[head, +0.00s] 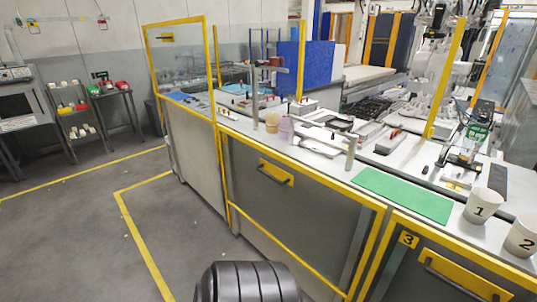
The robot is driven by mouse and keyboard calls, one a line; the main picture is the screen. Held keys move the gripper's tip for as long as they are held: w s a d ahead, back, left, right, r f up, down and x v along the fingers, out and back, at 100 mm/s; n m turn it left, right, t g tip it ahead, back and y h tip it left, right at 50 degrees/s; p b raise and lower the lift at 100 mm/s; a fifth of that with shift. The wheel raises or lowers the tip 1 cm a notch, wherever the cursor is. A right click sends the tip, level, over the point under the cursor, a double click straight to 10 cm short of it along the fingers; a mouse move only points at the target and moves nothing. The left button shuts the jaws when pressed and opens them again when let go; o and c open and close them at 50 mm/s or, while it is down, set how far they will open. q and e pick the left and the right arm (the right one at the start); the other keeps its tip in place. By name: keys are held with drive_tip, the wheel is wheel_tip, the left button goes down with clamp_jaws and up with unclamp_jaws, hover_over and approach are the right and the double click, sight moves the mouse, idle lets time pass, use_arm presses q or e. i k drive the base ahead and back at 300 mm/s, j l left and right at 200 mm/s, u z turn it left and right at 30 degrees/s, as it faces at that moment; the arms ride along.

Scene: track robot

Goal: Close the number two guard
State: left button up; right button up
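A yellow-framed guard panel (290,215) with a dark handle on a yellow plate (276,173) sits low on the front of the bench, below the worktop. I see no number on it. A guard marked 3 (408,240) sits low to its right, partly cut off by the frame. At the far left a clear yellow-framed guard (180,62) stands up above the bench, with a small yellow handle plate near its top. Which one is number two cannot be read. Neither gripper is in view.
The worktop holds a green mat (405,194), paper cups marked 1 (482,206) and 2 (522,236), and a grey metal bracket (322,134). Yellow posts rise above the bench. The floor (80,225) at left is clear, with yellow lines. Shelves with small bins (75,108) stand by the wall.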

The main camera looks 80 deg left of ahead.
sight(286, 178)
drive_tip(key=u, duration=2.4)
